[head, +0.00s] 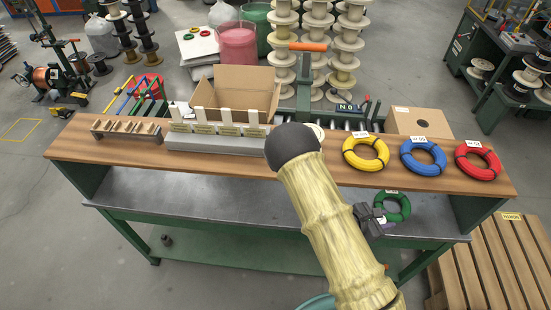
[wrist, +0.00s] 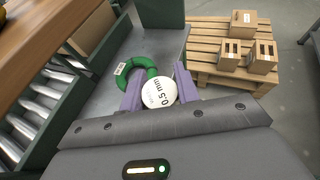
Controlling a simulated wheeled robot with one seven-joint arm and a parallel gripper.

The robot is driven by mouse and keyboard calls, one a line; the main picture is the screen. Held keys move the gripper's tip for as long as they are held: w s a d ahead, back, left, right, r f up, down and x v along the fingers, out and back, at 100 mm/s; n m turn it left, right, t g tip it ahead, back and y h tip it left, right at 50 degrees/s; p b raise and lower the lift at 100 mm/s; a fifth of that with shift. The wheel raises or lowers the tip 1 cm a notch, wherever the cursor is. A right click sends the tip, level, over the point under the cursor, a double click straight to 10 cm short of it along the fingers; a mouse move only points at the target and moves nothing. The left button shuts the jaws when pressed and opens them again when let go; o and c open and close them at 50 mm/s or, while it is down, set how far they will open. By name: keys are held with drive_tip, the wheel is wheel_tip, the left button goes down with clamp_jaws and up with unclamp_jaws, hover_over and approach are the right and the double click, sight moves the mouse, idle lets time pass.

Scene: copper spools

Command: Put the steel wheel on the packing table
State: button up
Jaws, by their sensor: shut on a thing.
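My gripper (wrist: 160,88) is shut on a round wheel (wrist: 158,95), whose white face reads "0.5 mm". Purple fingers press it from both sides. In the head view my gripper (head: 374,220) is over the front right of the workbench's grey metal surface (head: 225,200), and the wheel is hidden. I cannot tell from its face whether the wheel is steel. A green coil (head: 405,208) lies on the grey surface close beside my gripper; it also shows just beyond the wheel in the wrist view (wrist: 104,83). No table in view is labelled as the packing table.
Yellow (head: 351,162), blue (head: 411,166) and red (head: 466,168) coils lie on the raised wooden shelf (head: 120,164). An open carton (head: 252,80) and a closed carton (head: 420,120) stand behind it. A wooden pallet (head: 490,255) is at right; small boxes stand on it.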

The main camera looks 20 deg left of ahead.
drive_tip(key=shift+a, duration=0.15)
